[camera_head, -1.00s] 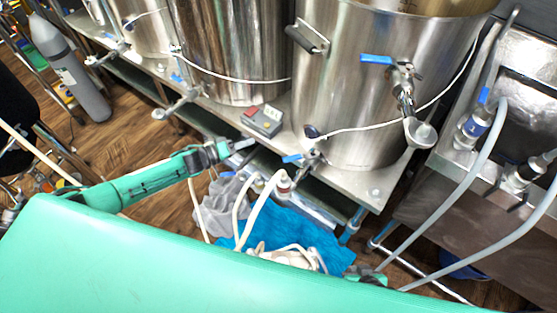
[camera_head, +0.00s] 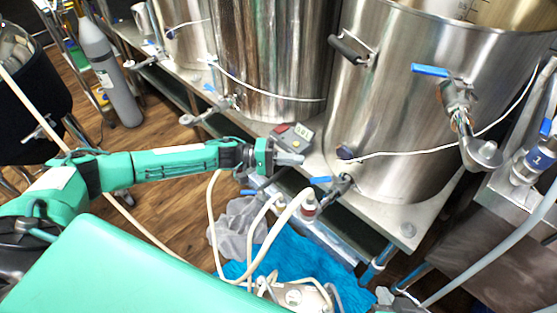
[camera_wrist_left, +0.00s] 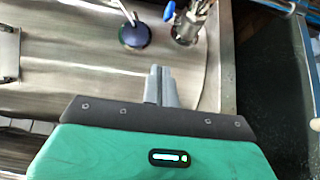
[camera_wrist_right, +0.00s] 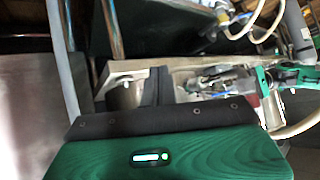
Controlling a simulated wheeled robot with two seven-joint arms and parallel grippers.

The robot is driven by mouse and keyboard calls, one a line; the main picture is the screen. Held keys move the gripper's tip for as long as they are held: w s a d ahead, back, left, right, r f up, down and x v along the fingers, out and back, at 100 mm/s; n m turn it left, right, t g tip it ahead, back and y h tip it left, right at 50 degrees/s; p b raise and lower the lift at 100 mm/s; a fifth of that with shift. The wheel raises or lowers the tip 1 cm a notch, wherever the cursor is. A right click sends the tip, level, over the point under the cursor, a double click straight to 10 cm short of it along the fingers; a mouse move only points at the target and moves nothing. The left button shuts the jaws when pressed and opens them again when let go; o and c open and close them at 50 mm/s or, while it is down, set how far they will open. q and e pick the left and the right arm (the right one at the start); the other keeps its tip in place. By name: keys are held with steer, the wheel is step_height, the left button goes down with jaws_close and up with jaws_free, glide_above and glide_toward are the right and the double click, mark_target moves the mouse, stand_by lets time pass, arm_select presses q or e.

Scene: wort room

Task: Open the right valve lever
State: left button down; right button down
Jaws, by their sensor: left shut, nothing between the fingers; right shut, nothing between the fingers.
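The right steel kettle (camera_head: 400,120) has a valve with a blue lever (camera_head: 430,70) high on its wall, lying roughly sideways. A lower valve with another blue lever (camera_head: 320,180) sits near its base. I cannot tell which one the task means. My left gripper (camera_head: 292,159) is shut and empty, left of and above the lower lever, apart from it. In the left wrist view its closed fingers (camera_wrist_left: 161,86) point toward a valve with a blue lever (camera_wrist_left: 169,11). My right gripper (camera_wrist_right: 157,85) is shut and empty in the right wrist view, away from any lever.
A red and grey control box (camera_head: 292,136) sits on the shelf beside my left gripper. Pale hoses (camera_head: 272,235) loop over a blue cloth (camera_head: 300,258) below. A grey hose (camera_head: 490,250) crosses the right side. A gas cylinder (camera_head: 110,75) stands on the wooden floor at left.

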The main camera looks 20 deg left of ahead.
mark_target(329, 180)
arm_select(q)
steer(key=shift+s+d, duration=0.45)
steer(key=shift+d, duration=0.35)
steer(key=shift+s+d, duration=0.4)
steer(key=shift+d, duration=0.45)
steer(key=shift+s+d, duration=0.45)
steer(key=shift+d, duration=0.35)
arm_select(e)
steer(key=shift+w+a+t, duration=0.25)
steer(key=shift+a+t, duration=0.15)
steer(key=shift+a, duration=0.25)
